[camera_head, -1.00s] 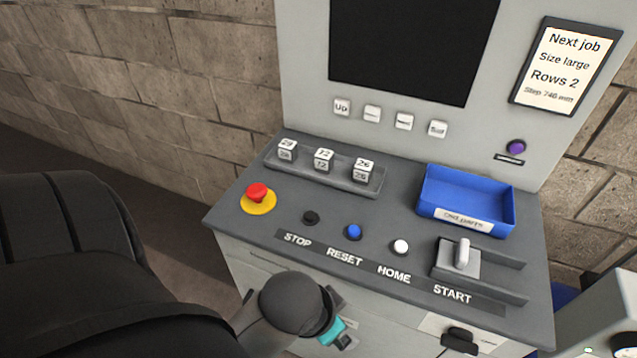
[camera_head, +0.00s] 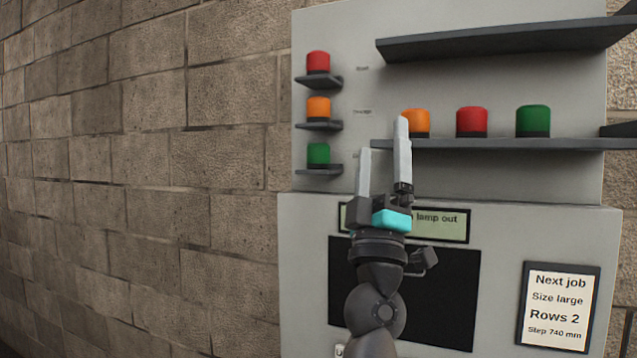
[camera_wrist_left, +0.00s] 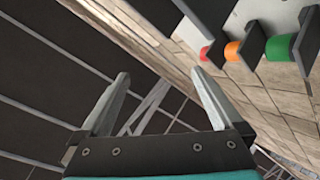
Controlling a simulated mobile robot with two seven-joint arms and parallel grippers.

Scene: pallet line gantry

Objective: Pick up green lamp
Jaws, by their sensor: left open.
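One green lamp (camera_head: 318,154) stands on the lowest of three small ledges at the panel's left side. A second green lamp (camera_head: 533,121) stands at the right on the long shelf. My left gripper (camera_head: 383,138) is open and empty, fingers pointing up. In the head view it appears between the ledge column and the orange lamp on the long shelf, partly covering that lamp. In the left wrist view, a green lamp (camera_wrist_left: 280,47) is at upper right, outside the open fingers (camera_wrist_left: 160,76). My right gripper is not in view.
A red lamp (camera_head: 318,62) and an orange lamp (camera_head: 318,107) sit on the ledges above. An orange lamp (camera_head: 416,122) and a red lamp (camera_head: 472,122) share the long shelf (camera_head: 500,145). Another shelf (camera_head: 500,38) juts out above. A brick wall (camera_head: 150,150) is left.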

